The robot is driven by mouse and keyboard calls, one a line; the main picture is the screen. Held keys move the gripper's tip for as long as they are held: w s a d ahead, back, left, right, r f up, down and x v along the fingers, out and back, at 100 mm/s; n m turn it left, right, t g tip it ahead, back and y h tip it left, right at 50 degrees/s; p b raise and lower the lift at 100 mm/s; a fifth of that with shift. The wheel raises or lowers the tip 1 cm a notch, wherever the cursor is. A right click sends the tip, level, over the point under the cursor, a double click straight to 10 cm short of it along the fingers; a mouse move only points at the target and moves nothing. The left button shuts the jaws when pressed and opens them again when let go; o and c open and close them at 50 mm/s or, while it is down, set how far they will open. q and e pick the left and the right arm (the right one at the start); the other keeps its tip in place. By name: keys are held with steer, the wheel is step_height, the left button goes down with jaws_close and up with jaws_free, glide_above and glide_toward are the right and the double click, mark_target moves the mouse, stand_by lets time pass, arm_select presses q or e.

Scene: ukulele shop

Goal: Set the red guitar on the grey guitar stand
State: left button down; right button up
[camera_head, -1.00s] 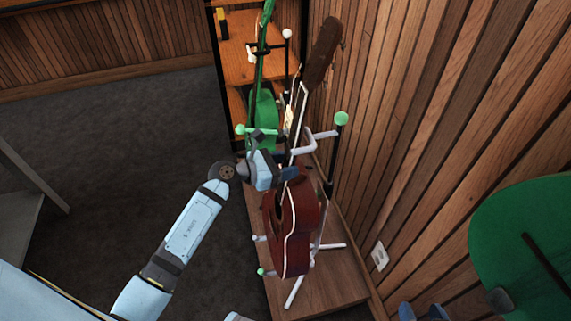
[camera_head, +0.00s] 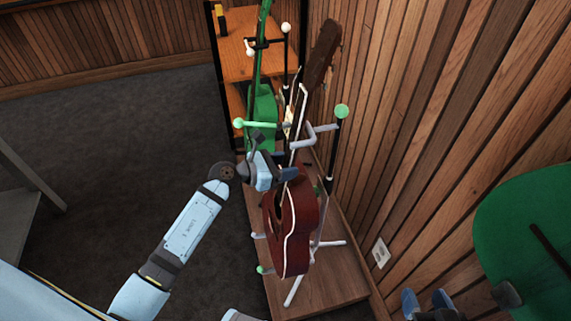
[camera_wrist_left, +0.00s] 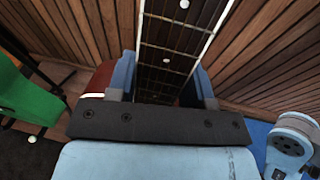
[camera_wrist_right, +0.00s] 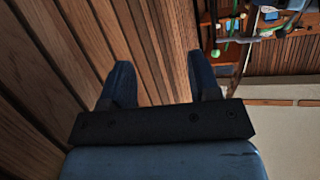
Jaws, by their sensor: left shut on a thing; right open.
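The red guitar (camera_head: 290,232) stands roughly upright, leaning slightly, at the grey guitar stand (camera_head: 326,243) on the wooden platform. Its neck rises towards the wall, past the stand's upper arm with mint-green knobs. My left gripper (camera_head: 287,173) is shut on the guitar's neck near the body; the left wrist view shows the fretboard between both fingers (camera_wrist_left: 160,78). Whether the body rests on the stand's lower arms is hard to tell. My right gripper (camera_head: 427,301) is open and empty at the lower right; its fingers also show in the right wrist view (camera_wrist_right: 164,85).
A green guitar (camera_head: 262,105) hangs or stands behind, near a wooden shelf (camera_head: 245,60). A slatted wood wall (camera_head: 430,120) runs close along the right. A large green guitar body (camera_head: 525,235) is at the far right.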

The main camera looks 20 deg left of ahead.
arm_select(q)
steer(key=shift+f, duration=0.1)
steer(key=shift+w+f+b, duration=0.1)
steer(key=shift+f+b, duration=0.2)
steer(key=shift+b, duration=0.05)
steer(key=shift+d+f+b, duration=0.1)
steer(key=shift+f+b, duration=0.3)
steer(key=shift+f, duration=0.15)
steer(key=shift+f+b, duration=0.3)
steer(key=shift+f, duration=0.15)
arm_select(e)
steer(key=shift+w+a+r+t+y, duration=0.25)
steer(key=shift+a+r+t, duration=0.1)
steer(key=shift+r, duration=0.4)
steer(key=shift+w+a+r+t+y, duration=0.2)
steer(key=shift+a+r+t, duration=0.2)
steer(key=shift+r, duration=0.35)
steer(key=shift+w+a+r+t+y, duration=0.15)
steer(key=shift+a+r+t+y, duration=0.15)
steer(key=shift+r, duration=0.45)
steer(key=shift+a+f, duration=0.1)
steer(key=shift+f, duration=0.1)
